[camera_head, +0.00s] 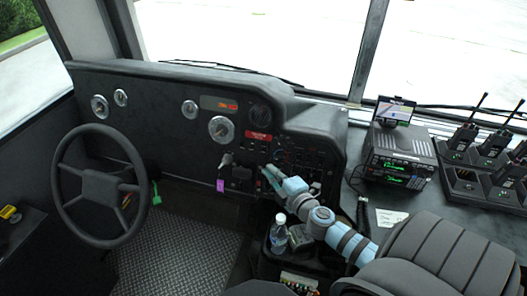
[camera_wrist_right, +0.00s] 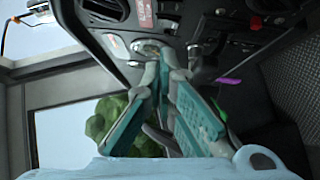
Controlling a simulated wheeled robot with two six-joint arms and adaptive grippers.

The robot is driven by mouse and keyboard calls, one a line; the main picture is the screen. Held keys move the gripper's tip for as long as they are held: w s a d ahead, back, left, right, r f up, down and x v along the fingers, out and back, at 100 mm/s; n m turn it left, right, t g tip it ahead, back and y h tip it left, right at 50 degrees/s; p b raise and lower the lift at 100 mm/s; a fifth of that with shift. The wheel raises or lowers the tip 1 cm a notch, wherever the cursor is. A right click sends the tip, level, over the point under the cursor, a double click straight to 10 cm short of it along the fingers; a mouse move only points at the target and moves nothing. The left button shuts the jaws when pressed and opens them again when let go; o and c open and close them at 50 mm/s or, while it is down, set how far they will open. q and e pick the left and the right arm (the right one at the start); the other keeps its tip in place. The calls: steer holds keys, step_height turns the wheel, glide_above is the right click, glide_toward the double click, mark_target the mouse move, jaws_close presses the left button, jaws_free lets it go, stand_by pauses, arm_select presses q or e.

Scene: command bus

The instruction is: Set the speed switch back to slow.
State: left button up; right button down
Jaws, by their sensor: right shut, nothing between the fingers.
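My left gripper is not in view.
A steering wheel (camera_head: 101,184) stands at the left. A purple tag (camera_head: 220,185) hangs left of my gripper. A radio stack (camera_head: 401,153) and several handheld radios in chargers (camera_head: 467,186) are at the right.

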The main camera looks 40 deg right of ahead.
mark_target(264, 149)
steer(key=w+d, duration=0.1)
steer(key=w, duration=0.2)
steer(key=w+d+f+b, duration=0.1)
steer(key=w+d, duration=0.1)
steer(key=w, duration=0.1)
steer(key=w+d+f, duration=0.1)
steer(key=w, duration=0.3)
steer(key=shift+d+f+b, duration=0.1)
steer(key=shift+d+b, duration=0.15)
steer(key=shift+b, duration=0.05)
